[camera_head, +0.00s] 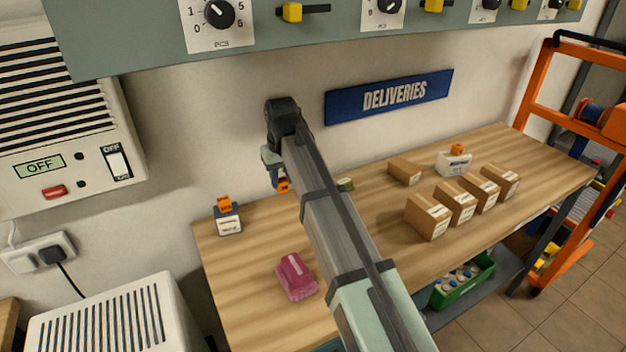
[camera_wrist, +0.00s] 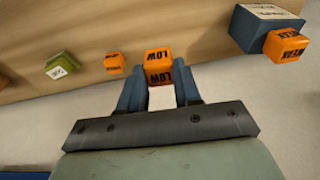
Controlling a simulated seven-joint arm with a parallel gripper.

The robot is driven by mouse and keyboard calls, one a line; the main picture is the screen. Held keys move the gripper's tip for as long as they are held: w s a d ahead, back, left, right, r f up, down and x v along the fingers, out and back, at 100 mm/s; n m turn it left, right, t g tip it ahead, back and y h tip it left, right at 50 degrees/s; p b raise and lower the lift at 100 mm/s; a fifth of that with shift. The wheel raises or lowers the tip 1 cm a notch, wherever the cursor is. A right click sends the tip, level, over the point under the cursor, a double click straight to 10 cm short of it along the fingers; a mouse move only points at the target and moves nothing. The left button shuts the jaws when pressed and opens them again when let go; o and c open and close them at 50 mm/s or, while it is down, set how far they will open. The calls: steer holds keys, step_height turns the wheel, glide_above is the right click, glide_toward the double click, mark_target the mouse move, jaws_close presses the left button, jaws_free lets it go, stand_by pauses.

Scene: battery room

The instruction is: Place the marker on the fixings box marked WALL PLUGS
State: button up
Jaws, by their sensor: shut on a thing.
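My gripper (camera_wrist: 160,85) is shut on an orange marker block (camera_wrist: 158,66) lettered LOW. In the head view my gripper (camera_head: 277,168) hangs above the back left of the bench, with the held marker (camera_head: 283,186) below it. A blue box with a white label (camera_head: 228,222) stands at the bench's left end, with another orange block (camera_head: 225,203) on it; the wrist view shows this box (camera_wrist: 265,25) at upper right. A white box (camera_head: 454,163) at the back right also carries an orange block (camera_head: 457,149). I cannot read WALL PLUGS on any label.
A small green box (camera_wrist: 61,66) and a loose orange block (camera_wrist: 114,63) are on the bench near my gripper. A pink item (camera_head: 296,278) lies at front left. Several brown cartons (camera_head: 428,216) stand right of my arm. The wall and DELIVERIES sign (camera_head: 390,95) are behind.

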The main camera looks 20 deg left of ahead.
steer(key=shift+w+d+r, duration=0.15)
steer(key=shift+r, duration=0.1)
steer(key=w+d+r+m, duration=0.1)
steer(key=w+d+m, duration=0.2)
steer(key=w+d, duration=1)
steer(key=w+d+r+m, duration=0.2)
steer(key=w+d, duration=0.7)
steer(key=d, duration=0.7)
steer(key=n, duration=0.6)
glide_above(404, 164)
steer(key=f, duration=0.7)
steer(key=shift+s+d+f, duration=0.25)
steer(key=shift+f, duration=0.15)
steer(key=shift+f, duration=0.15)
steer(key=o, duration=1)
